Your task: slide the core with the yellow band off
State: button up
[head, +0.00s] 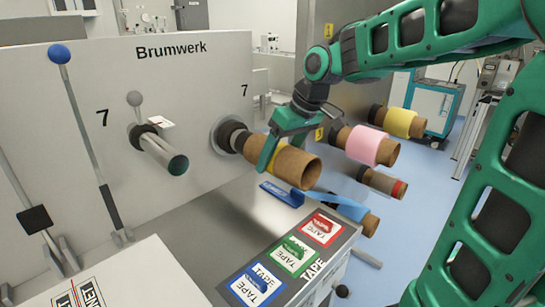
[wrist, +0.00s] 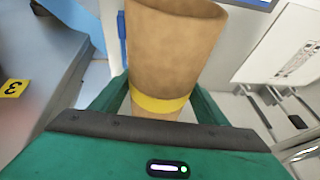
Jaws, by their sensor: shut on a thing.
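The brown cardboard core with the yellow band (head: 299,167) points out from the right-hand spindle (head: 234,137) of the Brumwerk machine, its open end towards me. Its inner end is at the dark spindle hub; how far it sits on the spindle is hidden. My gripper (head: 273,150) is shut around the core at the yellow band, coming from above. In the wrist view the core (wrist: 172,45) stands between the two green fingers, with the yellow band (wrist: 158,105) close to the palm.
Left of it is a bare spindle (head: 165,152) and a blue-knobbed lever (head: 60,54). To the right, cores with yellow (head: 398,121), pink (head: 367,145), red (head: 383,183) and blue wraps stick out. Tape cards (head: 321,229) lie on the bench below. Space before the core's open end looks clear.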

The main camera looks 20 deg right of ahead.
jog(key=shift+s+d, duration=0.35)
jog(key=shift+s, duration=0.5)
jog(key=shift+s, duration=0.1)
jog(key=shift+s+d, duration=0.35)
jog(key=shift+s, duration=0.4)
jog(key=shift+s+d, duration=0.3)
jog(key=shift+s, duration=0.4)
jog(key=shift+s+d, duration=0.35)
jog(key=shift+s, duration=0.4)
jog(key=shift+s+d, duration=0.3)
jog(key=shift+s, duration=0.45)
jog(key=shift+s+d, duration=0.35)
jog(key=shift+s, duration=0.55)
jog(key=shift+s+d, duration=0.35)
jog(key=shift+s, duration=0.5)
